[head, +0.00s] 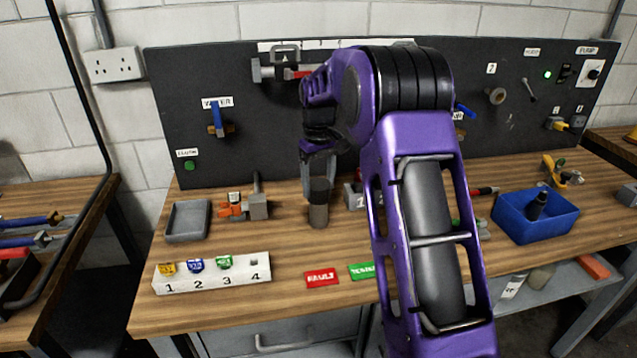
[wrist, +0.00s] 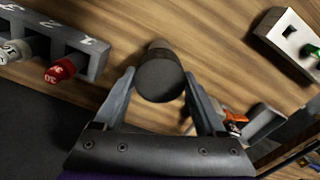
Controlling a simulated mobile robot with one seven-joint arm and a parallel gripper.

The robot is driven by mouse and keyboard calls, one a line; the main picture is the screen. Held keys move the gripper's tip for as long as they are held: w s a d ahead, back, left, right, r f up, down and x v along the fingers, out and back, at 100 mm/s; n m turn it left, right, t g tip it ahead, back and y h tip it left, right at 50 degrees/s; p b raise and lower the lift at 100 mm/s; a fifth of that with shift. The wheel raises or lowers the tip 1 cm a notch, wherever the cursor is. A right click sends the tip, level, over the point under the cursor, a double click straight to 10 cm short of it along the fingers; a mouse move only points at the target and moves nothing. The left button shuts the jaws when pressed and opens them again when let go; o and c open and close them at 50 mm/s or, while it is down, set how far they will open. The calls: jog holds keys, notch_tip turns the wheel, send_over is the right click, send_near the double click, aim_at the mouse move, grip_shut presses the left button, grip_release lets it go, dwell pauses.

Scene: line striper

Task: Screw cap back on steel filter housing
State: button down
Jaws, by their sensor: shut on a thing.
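A short upright cylinder stands at the middle of the bench. Its dark upper part, which looks like the cap (head: 319,187), sits over a lighter grey-brown lower part, which looks like the steel filter housing (head: 318,215). My gripper (head: 319,180) reaches down from above with its fingers on either side of the dark cap, shut on it. In the wrist view, the cap's round end (wrist: 160,82) lies between the fingertips of my gripper (wrist: 160,76). A little of the cylinder's side shows beyond it. Whether cap and housing are fully seated, I cannot tell.
A numbered white rack (head: 212,273) with several small coloured-capped items stands front left. A grey tray (head: 188,220) and a grey-orange device (head: 247,205) stand left of the cylinder. Red (head: 321,279) and green labels lie in front. A blue bin (head: 535,215) stands right.

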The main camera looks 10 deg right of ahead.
jog(key=m, duration=0.4)
grip_release()
dwell(0.4)
jog(key=shift+r, duration=3.5)
